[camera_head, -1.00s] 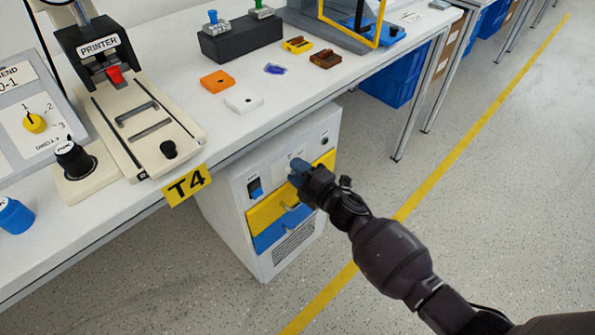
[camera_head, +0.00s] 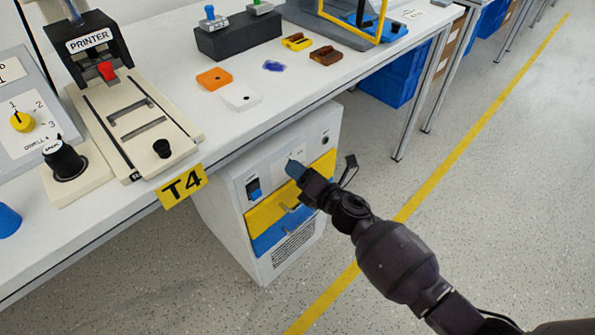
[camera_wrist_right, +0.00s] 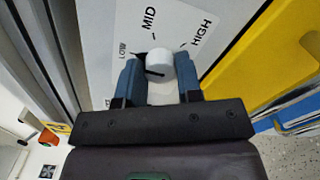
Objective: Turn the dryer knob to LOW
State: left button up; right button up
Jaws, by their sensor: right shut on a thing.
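The dryer (camera_head: 225,195) is a white cabinet under the table, with a yellow and a blue drawer front. My right gripper (camera_head: 292,168) is at its upper front panel and hides the knob in the head view. In the right wrist view, the pale round knob (camera_wrist_right: 160,64) sits between the two blue fingers of my right gripper (camera_wrist_right: 161,80), which is shut on it. The labels LOW, MID and HIGH fan around the knob on the white dial plate (camera_wrist_right: 185,22). A dark mark shows on the knob, but its exact pointing direction is unclear. My left gripper is out of view.
The yellow drawer front (camera_head: 322,166) and a blue rocker switch (camera_head: 254,188) are close to my right gripper. The white tabletop (camera_head: 190,95) overhangs the dryer, with a T4 tag (camera_head: 183,186) on its edge. The floor to the right is clear.

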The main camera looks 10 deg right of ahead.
dwell(0.4)
jog(key=o, duration=0.9)
jog(key=shift+o, duration=0.2)
jog(key=shift+d, duration=0.1)
pick_arm(q)
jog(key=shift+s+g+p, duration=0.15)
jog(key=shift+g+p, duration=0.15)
jog(key=shift+p, duration=0.45)
pick_arm(e)
jog(key=v, duration=1)
jog(key=shift+s+d, duration=0.15)
jog(key=shift+s, duration=0.2)
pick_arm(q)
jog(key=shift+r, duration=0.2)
